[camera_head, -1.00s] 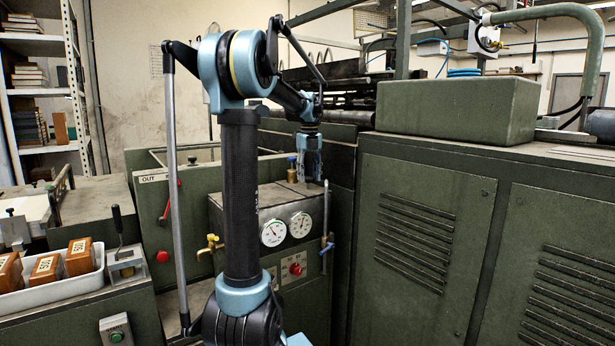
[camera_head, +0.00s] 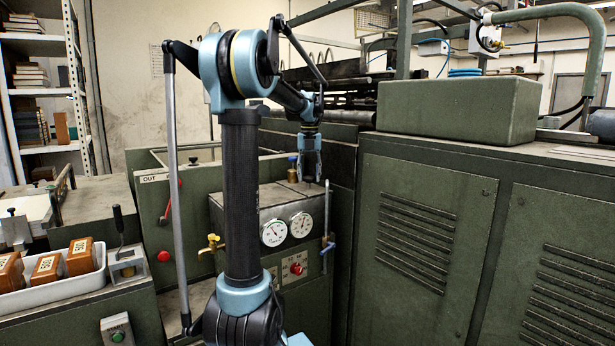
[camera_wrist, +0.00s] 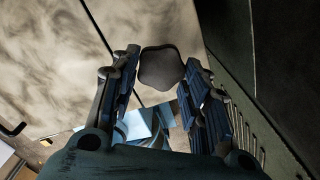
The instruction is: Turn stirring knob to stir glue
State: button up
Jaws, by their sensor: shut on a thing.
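The stirring knob (camera_wrist: 162,68) is a dark, lobed, rounded knob in the wrist view, above a pale, stained metal top (camera_wrist: 60,50). My gripper (camera_wrist: 161,78) has its two blue and black fingers on either side of the knob, shut on it. In the head view my gripper (camera_head: 311,172) points straight down at the back right of the grey box with gauges (camera_head: 262,210). The knob cannot be made out there, as the fingers hide it. The box's front carries two white dials (camera_head: 287,228).
A brass fitting (camera_head: 292,170) stands close to the left of my fingers. A thin upright rod (camera_head: 326,215) stands at the box's right corner. A large green cabinet (camera_head: 425,180) stands close on the right. A white tray (camera_head: 60,290) with brown blocks is at lower left.

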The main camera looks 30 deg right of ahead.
aim_at(309, 177)
jog(key=shift+a, duration=0.1)
jog(key=o, duration=1)
jog(key=shift+w, duration=0.1)
jog(key=shift+o, duration=0.2)
notch_tip(309, 177, up, 12)
